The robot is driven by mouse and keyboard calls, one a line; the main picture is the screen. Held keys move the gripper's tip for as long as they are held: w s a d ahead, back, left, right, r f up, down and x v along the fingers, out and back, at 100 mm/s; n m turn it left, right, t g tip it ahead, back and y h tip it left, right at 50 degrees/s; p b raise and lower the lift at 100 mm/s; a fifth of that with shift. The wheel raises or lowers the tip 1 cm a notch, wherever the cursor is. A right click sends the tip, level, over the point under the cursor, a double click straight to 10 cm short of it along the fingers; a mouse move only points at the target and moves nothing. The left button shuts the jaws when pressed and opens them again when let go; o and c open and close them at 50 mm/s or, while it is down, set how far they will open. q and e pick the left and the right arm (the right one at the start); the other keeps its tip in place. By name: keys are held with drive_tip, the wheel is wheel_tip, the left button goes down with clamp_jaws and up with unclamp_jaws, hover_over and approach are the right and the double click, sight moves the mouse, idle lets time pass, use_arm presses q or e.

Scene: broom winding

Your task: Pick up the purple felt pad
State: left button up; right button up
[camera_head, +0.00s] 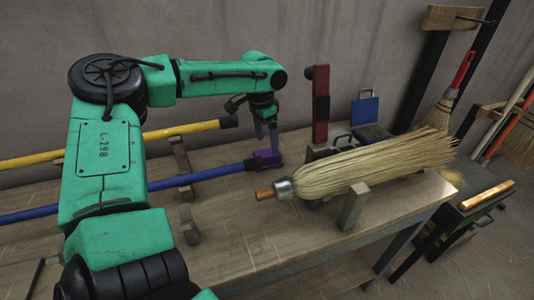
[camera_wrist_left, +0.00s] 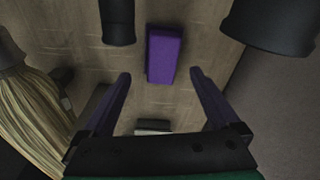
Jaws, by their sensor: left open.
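The purple felt pad (camera_wrist_left: 163,55) is a small purple block lying on the wooden bench. In the wrist view it sits just beyond and between the fingertips of my left gripper (camera_wrist_left: 160,75). In the head view the pad (camera_head: 267,158) is below my left gripper (camera_head: 266,134), by the end of the blue pole. The gripper points down, open and empty, with purple-tinted fingers spread wider than the pad. The exact height gap is hard to judge. My right gripper is not in view.
A straw broom head (camera_head: 375,165) lies on the bench to the right. A blue pole (camera_head: 120,197) and a yellow pole (camera_head: 150,137) rest at the left, their black ends flanking the pad. A red upright post (camera_head: 321,105) stands behind. Bare bench (camera_head: 260,235) lies in front.

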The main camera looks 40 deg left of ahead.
sight(267, 153)
use_arm(q)
wheel_tip(267, 153, down, 6)
drive_tip(key=shift+w+a+r, duration=0.1)
drive_tip(key=shift+w+r, duration=0.05)
drive_tip(key=shift+r, duration=0.1)
drive_tip(key=shift+w+f, duration=0.1)
drive_tip(key=shift+f, duration=0.1)
clamp_jaws()
drive_tip(key=shift+r, duration=0.15)
wheel_tip(267, 153, up, 10)
drive_tip(key=shift+f+p, duration=0.1)
drive_tip(key=shift+p, duration=0.2)
drive_tip(key=c, duration=1.1)
unclamp_jaws()
drive_tip(key=shift+c, duration=1.1)
